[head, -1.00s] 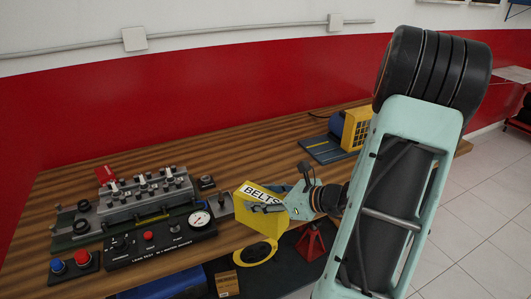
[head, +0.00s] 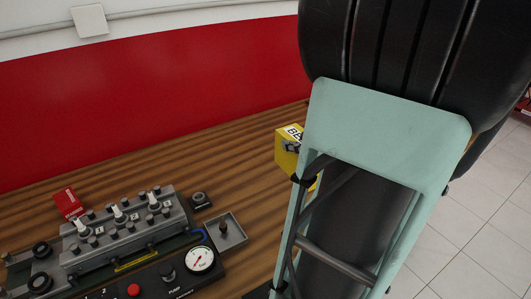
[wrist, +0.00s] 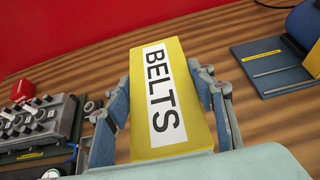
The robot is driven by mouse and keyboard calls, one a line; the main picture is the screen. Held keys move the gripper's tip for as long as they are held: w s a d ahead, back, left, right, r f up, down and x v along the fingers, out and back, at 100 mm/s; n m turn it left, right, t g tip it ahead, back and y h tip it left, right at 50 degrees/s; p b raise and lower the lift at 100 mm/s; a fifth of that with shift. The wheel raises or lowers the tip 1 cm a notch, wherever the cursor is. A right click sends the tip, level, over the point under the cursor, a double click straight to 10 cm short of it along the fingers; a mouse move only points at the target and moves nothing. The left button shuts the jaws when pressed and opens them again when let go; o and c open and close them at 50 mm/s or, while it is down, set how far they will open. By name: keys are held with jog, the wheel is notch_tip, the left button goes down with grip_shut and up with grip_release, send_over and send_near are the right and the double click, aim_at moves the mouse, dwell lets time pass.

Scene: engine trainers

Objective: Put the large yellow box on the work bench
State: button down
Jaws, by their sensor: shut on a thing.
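The large yellow box (wrist: 188,65) has a white label reading BELTS. My gripper (wrist: 158,100) is shut on it, one finger on each side, in the wrist view. In the head view the box (head: 284,158) shows only in part, and my arm hides the rest of it. The work bench (head: 240,150) has a brown striped wood top. The box appears over the bench top in both views. I cannot tell whether its underside touches the wood.
A grey engine-head trainer (head: 118,228) stands on the bench at left, with a gauge (head: 200,259) and a small grey tray (head: 226,232) beside it. A red box (head: 69,203) is behind it. A blue-grey plate (wrist: 268,62) lies right of the box. Bare wood lies between.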

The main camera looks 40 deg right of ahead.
jog(key=w+d+f, duration=0.1)
jog(key=w, duration=0.1)
jog(key=w+d+f, duration=0.1)
jog(key=w, duration=0.1)
jog(key=w+d+f, duration=0.1)
jog(key=w+d, duration=0.1)
jog(key=shift+w+d+f, duration=0.1)
jog(key=shift+w+f, duration=0.1)
jog(key=shift+w, duration=0.05)
jog(key=w+d+f+b, duration=0.1)
jog(key=w+d+f, duration=0.2)
jog(key=f, duration=0.6)
jog(key=shift+w+f, duration=0.15)
jog(key=shift+w, duration=0.95)
jog(key=shift+f, duration=0.2)
jog(key=c, duration=0.9)
grip_release()
